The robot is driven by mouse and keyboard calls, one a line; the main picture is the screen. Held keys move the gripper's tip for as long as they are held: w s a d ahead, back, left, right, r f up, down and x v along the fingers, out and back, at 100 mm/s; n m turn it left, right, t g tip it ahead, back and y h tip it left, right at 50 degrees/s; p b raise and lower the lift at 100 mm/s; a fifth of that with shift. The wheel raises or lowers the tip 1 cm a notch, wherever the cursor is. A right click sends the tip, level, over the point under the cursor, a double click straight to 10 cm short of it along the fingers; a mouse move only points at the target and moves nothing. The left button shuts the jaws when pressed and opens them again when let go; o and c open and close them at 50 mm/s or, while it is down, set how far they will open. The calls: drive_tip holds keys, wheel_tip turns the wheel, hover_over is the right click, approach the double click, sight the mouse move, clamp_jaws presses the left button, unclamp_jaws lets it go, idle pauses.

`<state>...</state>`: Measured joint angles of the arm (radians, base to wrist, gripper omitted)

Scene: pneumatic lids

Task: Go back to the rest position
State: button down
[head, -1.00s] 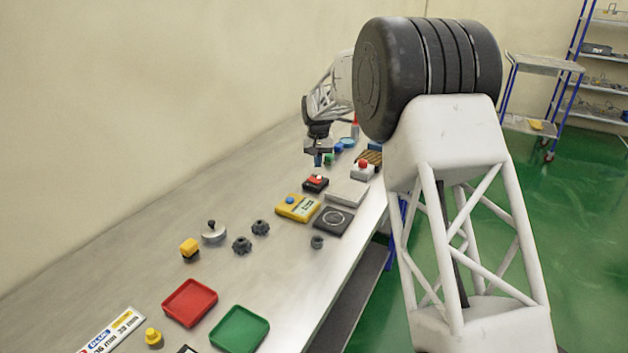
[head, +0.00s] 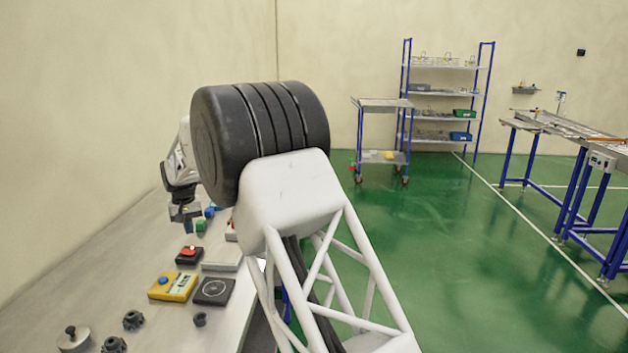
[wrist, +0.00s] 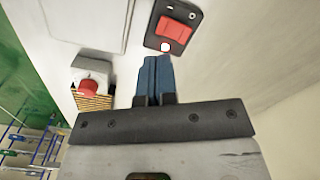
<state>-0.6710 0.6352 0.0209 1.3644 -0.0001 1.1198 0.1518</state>
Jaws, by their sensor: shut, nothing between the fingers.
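My gripper (head: 185,222) hangs above the far part of the grey workbench (head: 112,262), pointing down. In the wrist view my gripper (wrist: 156,62) shows its two blue fingers pressed together with nothing between them. Beyond the fingertips in that view is a black box with a red rocker switch (wrist: 174,28). The fingers appear to be above the bench surface, apart from the box. In the head view the same black box with the red switch (head: 189,255) lies nearer to the camera than my gripper.
A yellow box with a blue button (head: 173,287), a black square plate (head: 214,292) and dark knobs (head: 133,320) lie on the bench. A red-buttoned box (wrist: 91,79) is left of the fingers in the wrist view. A trolley (head: 383,157) and shelf rack (head: 440,98) stand beyond open green floor.

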drive_tip(key=s+d+r+m, duration=0.1)
drive_tip(key=s+d+r, duration=0.45)
drive_tip(key=d, duration=0.85)
drive_tip(key=s+d+r+m+t, duration=0.1)
drive_tip(key=s+d+r, duration=0.45)
drive_tip(key=d, duration=0.75)
drive_tip(key=s+d+r+m, duration=0.1)
drive_tip(key=s+d+r, duration=0.5)
drive_tip(key=d, duration=0.8)
drive_tip(key=s+d+m+t, duration=0.1)
drive_tip(key=s+d+m, duration=0.1)
drive_tip(key=s+d, duration=1.35)
drive_tip(key=s+d+f, duration=0.3)
drive_tip(key=s+d, duration=0.1)
drive_tip(key=s, duration=0.5)
drive_tip(key=s+d+f+m, duration=0.1)
drive_tip(key=s+d+f, duration=0.2)
drive_tip(key=s, duration=0.6)
drive_tip(key=shift+s+d+t, duration=0.3)
drive_tip(key=shift+d, duration=0.15)
